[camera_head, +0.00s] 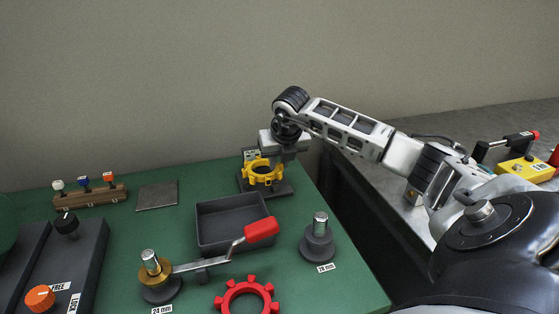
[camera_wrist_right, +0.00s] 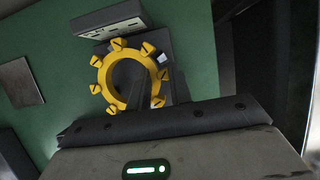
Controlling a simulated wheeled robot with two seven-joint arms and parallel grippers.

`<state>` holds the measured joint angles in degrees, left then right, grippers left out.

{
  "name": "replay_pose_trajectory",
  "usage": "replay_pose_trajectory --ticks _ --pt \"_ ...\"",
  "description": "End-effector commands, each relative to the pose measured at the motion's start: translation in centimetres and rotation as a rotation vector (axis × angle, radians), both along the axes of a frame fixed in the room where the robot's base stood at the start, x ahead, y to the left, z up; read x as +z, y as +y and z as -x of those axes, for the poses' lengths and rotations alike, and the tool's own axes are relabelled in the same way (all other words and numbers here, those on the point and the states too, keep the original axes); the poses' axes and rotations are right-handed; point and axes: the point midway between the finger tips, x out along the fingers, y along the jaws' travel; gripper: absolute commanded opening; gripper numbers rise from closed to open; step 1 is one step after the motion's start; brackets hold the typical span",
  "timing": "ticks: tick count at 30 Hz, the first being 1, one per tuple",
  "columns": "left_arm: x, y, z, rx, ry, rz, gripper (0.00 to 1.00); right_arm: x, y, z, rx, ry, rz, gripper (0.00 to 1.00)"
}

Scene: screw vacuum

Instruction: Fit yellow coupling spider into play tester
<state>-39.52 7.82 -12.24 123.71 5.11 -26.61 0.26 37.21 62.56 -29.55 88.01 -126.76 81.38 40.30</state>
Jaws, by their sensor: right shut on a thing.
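The yellow coupling spider (camera_head: 263,178), a toothed ring, is at the play tester (camera_head: 285,188), a dark stand with a base plate at the back right of the green table. In the right wrist view the spider (camera_wrist_right: 103,82) faces me in front of the tester's dark body (camera_wrist_right: 181,88). My right gripper (camera_head: 278,157) reaches in from the right and is shut on the spider's rim; its fingers show in the wrist view (camera_wrist_right: 150,94). Whether the spider is seated or only held against the tester I cannot tell. My left gripper is not in view.
A wooden rack (camera_head: 90,199) and a grey plate (camera_head: 157,196) are left. The table's right edge is close.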

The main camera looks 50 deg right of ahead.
Motion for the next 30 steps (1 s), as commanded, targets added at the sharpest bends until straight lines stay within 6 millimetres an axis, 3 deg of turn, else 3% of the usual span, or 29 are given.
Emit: replay_pose_trajectory --ticks 30 --pt "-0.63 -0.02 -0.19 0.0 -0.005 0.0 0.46 -0.93 0.0 -0.01 0.0 -0.001 0.0 0.0"
